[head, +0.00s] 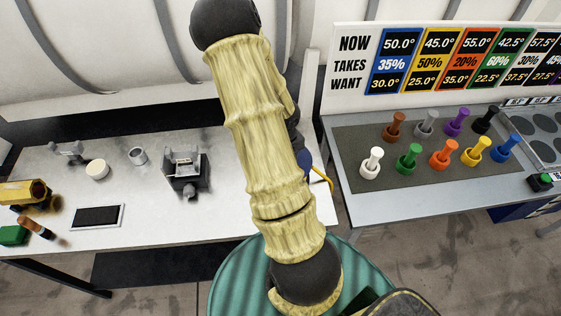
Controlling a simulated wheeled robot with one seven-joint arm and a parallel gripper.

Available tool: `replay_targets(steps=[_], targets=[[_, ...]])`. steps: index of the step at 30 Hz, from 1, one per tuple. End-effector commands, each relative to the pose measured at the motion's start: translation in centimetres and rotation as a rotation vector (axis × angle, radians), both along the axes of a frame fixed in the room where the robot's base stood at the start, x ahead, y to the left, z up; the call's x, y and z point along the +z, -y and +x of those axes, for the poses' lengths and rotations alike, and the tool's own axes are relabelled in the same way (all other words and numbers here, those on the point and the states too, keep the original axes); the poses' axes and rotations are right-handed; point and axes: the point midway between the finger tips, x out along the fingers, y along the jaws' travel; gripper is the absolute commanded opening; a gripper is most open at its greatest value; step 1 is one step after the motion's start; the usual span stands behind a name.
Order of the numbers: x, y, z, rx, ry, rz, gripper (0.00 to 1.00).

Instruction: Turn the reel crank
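A blue round part (305,163) with a thin orange-yellow bar (321,179) shows at the right end of the white table, mostly hidden behind my arm. It may be the reel and its crank, but I cannot tell for sure. My yellow and black arm crosses the middle of the view, and a dark part of it shows just above the blue part. My gripper's fingers do not show, so I cannot see whether they touch anything.
The white table (135,222) holds a grey device (186,178), a small cup (138,156), a white round piece (97,169) and a dark tablet (97,216). The right table bears several coloured pegs, including a white one (370,167), below a number board (354,62).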

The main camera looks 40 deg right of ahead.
Motion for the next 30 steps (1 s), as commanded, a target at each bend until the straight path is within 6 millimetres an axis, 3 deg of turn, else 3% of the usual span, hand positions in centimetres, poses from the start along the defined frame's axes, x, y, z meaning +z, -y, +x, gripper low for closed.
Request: replay_targets(steps=[13, 14, 16, 25, 30], targets=[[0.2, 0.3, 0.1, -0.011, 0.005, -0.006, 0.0], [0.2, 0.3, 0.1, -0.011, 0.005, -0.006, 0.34], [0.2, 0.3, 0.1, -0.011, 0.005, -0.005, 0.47], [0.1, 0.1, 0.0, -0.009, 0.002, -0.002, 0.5], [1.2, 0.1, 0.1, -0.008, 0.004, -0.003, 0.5]])
